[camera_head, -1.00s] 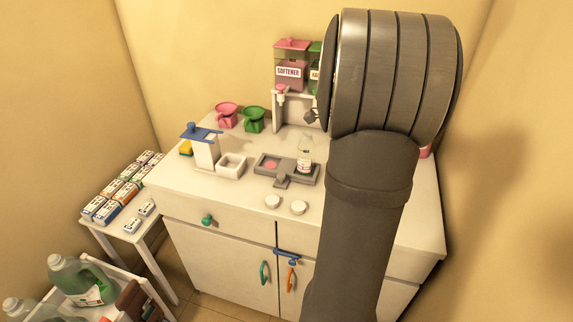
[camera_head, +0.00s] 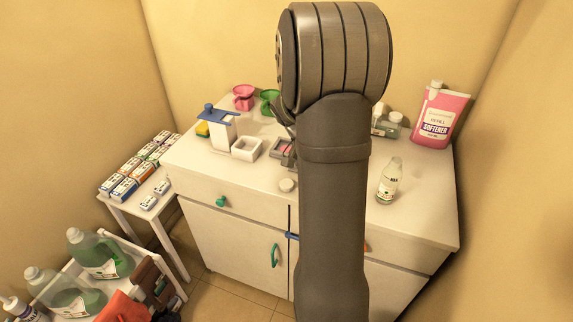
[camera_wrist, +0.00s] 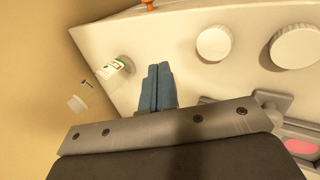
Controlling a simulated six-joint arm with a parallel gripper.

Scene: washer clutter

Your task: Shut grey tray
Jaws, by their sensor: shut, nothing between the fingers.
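The grey tray (camera_head: 277,149) sits on the white cabinet top, with a pink patch inside. My arm hides most of it in the head view. In the wrist view its grey rim (camera_wrist: 299,130) and pink patch show at the lower right, partly behind my gripper's body. My gripper (camera_wrist: 157,67) has its two blue-grey fingers together and empty, apart from the tray. The head view mostly hides the gripper behind my arm, and I cannot tell there how far the tray stands open.
White round caps (camera_wrist: 213,42) lie near the tray. A clear bottle (camera_head: 388,181) stands at the counter's right and a pink softener pouch (camera_head: 437,118) behind it. A white open box (camera_head: 247,148) stands left of the tray. The right front counter is mostly clear.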

